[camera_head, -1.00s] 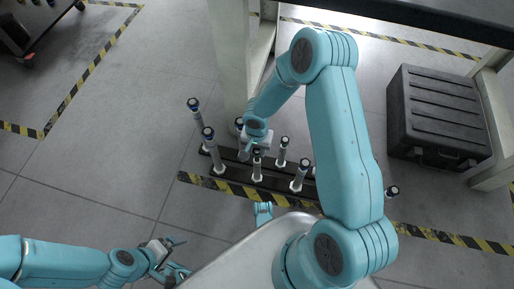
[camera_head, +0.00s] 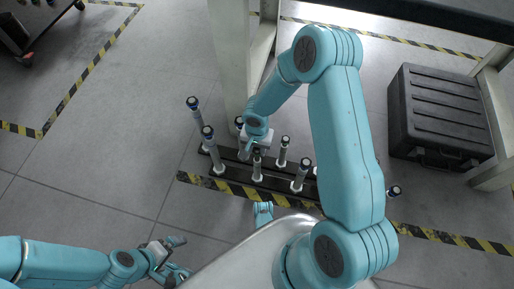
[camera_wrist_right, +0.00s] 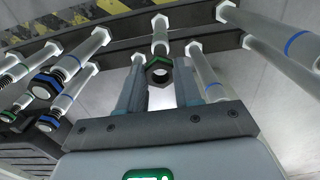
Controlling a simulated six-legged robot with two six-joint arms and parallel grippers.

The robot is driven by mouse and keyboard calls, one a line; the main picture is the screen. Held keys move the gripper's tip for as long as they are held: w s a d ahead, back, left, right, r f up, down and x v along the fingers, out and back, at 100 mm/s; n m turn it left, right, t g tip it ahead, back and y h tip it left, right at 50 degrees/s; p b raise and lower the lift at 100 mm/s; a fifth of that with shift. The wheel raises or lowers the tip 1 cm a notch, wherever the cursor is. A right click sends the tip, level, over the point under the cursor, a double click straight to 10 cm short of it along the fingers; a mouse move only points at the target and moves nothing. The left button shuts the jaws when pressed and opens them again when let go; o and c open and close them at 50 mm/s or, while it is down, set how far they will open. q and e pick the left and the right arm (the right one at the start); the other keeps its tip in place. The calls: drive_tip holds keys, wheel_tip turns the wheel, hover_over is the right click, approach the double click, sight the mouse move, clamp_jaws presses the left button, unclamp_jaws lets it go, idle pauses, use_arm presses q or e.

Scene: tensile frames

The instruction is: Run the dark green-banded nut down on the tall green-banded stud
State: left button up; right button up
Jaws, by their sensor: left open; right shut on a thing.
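The dark green-banded nut (camera_wrist_right: 158,70) sits between the fingertips of my right gripper (camera_wrist_right: 160,82) in the right wrist view, its hole facing the camera. My right gripper (camera_head: 252,148) is shut on it among the studs in the head view. A pale stud (camera_wrist_right: 160,36) stands directly behind the nut in the wrist view; whether they are threaded together cannot be told. My left gripper (camera_head: 172,258) is open and empty at the lower left, far from the studs.
Several studs stand on dark rails (camera_head: 232,184), including blue-banded ones (camera_head: 212,150) at the left end. A pale frame post (camera_head: 233,60) rises just behind them. A black case (camera_head: 437,118) is at the right. Floor left of the rails is clear.

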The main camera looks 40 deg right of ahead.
use_arm(q)
drive_tip(key=shift+f+b, duration=1.5)
idle(1.5)
